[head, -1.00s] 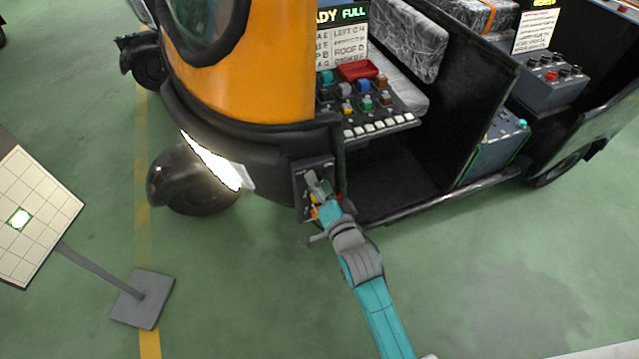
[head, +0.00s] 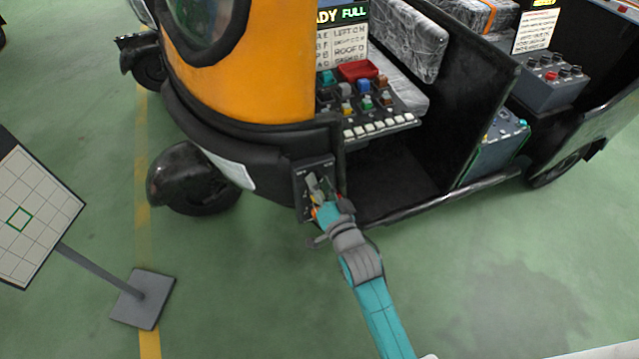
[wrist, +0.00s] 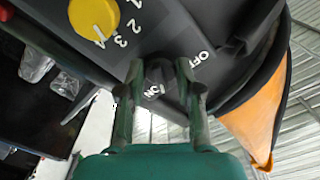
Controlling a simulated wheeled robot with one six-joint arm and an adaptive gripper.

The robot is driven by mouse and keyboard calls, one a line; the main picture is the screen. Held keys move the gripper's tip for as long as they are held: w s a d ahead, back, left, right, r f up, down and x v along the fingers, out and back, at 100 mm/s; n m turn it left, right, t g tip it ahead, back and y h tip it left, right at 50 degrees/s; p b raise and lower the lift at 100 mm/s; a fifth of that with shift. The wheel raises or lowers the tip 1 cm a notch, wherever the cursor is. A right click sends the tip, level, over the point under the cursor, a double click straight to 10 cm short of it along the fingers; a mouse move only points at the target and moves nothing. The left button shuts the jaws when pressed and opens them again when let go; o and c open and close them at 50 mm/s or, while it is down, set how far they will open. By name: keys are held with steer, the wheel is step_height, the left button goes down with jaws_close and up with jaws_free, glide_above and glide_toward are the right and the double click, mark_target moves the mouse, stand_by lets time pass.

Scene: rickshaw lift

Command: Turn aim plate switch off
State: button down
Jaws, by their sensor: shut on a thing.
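A small dark panel (head: 301,172) sits on the rickshaw's front corner. In the wrist view, a dark rotary switch (wrist: 157,72) on a grey panel has white ON and OFF labels beside it. My gripper (wrist: 159,84) is shut on this switch, with one finger on each side. The fingers hide part of the knob. In the head view, my gripper (head: 318,190) is at the panel and covers much of it. The tiled aim plate (head: 45,195) stands at far left, with an unlit green-outlined square.
A yellow dial (wrist: 94,18) with numbers sits close to the switch. A control console (head: 370,105) with coloured knobs is above and right of my gripper. The plate's stand base (head: 143,298) is at lower left. The green floor at lower right is clear.

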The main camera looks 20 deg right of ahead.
steer(key=shift+n, duration=7.3)
steer(key=c, duration=0.8)
jaws_free()
steer(key=shift+o, duration=0.2)
steer(key=s, duration=1.2)
